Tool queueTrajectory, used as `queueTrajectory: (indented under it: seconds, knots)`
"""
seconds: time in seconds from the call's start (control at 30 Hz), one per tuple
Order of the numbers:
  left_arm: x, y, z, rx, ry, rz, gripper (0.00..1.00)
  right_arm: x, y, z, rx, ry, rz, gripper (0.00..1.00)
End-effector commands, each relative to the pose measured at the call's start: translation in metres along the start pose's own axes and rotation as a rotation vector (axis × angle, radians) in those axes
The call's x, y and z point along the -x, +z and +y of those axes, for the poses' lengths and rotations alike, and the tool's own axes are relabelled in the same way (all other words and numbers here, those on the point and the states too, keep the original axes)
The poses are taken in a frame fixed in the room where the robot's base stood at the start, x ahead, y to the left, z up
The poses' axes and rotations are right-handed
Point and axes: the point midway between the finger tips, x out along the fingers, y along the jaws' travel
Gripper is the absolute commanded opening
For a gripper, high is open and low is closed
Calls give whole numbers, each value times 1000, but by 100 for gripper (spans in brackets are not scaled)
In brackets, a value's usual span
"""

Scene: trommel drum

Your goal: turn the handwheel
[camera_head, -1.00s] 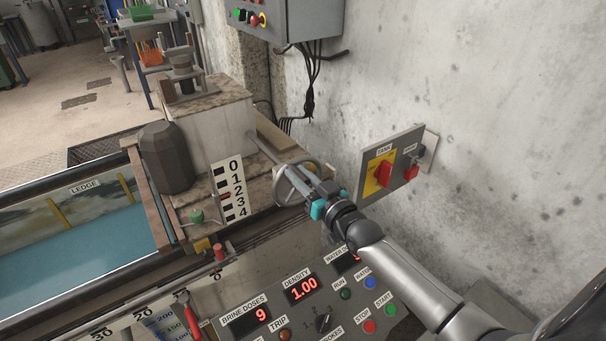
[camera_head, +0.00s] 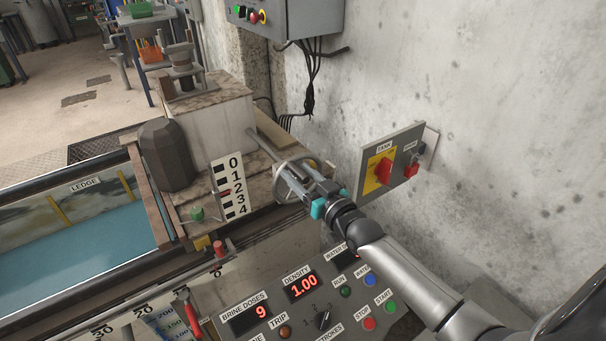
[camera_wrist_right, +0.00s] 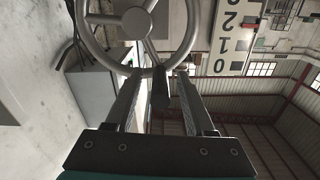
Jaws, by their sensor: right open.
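The grey spoked handwheel (camera_head: 279,184) stands on the side of the stained machine housing, left of the wall. My right gripper (camera_head: 303,187) is at its near right side. In the right wrist view, the handwheel's hub (camera_wrist_right: 137,21) and spokes show at the top. A dark handle (camera_wrist_right: 160,88) on the wheel's rim lies between the two fingers of my right gripper (camera_wrist_right: 161,76). The fingers are apart, with a gap on each side of the handle. My left gripper is not in view.
A scale plate (camera_head: 229,188) numbered 0 to 4 has a red pointer near 2. A switch panel (camera_head: 390,162) is on the wall to the right. A control console (camera_head: 313,319) with displays and buttons lies below the arm. A blue water tank (camera_head: 85,240) is left.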

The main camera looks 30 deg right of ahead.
Motion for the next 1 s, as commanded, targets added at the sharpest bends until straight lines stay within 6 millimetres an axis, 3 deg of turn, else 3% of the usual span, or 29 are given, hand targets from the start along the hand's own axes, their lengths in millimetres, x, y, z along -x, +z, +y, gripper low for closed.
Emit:
queueTrajectory:
  seconds: [0.03,0.27,0.3,0.37,0.6,1.0]
  knots:
    - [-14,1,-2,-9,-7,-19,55,0,7,1,1,0,2,55]
    - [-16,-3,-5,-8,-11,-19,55,7,6,1,1,0,3,55]
    - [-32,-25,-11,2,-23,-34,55,11,6,2,1,0,3,55]
    - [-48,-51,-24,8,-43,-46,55,18,6,2,1,1,2,55]
    - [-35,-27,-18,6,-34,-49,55,55,6,3,-1,0,1,55]
    - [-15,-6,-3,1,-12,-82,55,121,6,6,-6,0,2,55]
